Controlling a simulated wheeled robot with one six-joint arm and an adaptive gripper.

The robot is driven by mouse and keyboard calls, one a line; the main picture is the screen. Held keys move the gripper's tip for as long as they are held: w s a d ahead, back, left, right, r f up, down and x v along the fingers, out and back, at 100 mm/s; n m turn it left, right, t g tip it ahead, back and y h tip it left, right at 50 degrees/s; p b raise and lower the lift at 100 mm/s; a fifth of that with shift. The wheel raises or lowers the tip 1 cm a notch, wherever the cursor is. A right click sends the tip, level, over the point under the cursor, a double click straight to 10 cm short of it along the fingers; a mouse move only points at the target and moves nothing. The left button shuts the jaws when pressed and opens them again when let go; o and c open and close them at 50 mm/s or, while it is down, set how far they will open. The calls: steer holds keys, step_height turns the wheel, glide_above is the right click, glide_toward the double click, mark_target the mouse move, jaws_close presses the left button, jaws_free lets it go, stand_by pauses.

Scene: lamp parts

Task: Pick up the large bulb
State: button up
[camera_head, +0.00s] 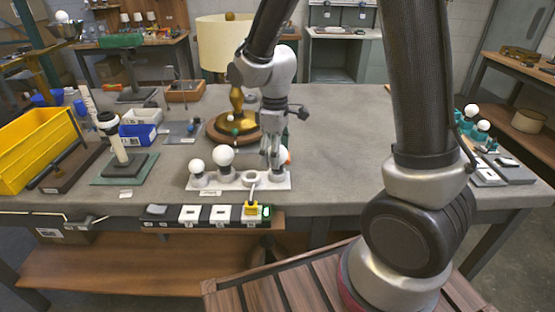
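A pale holder (237,183) with several round sockets sits near the front edge of the grey table. A small white bulb (197,166) stands at its left end. A larger white bulb (224,156) stands beside it. Another white bulb (282,154) at the right end is partly hidden behind my gripper, so its full size cannot be judged. My gripper (271,164) points down over the right part of the holder, in front of or around that right bulb. Its fingertips are too small and overlapped to tell whether they are open or touching the bulb.
A lamp with a brass base (237,113) and cream shade (223,45) stands behind the holder. A yellow bin (35,150), blue bins and a dark stand are at left. A strip of switches (190,215) lines the front edge.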

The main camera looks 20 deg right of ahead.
steer(key=shift+f, duration=0.15)
steer(key=shift+c, duration=0.2)
steer(key=c, duration=0.9)
steer(key=shift+c, duration=0.2)
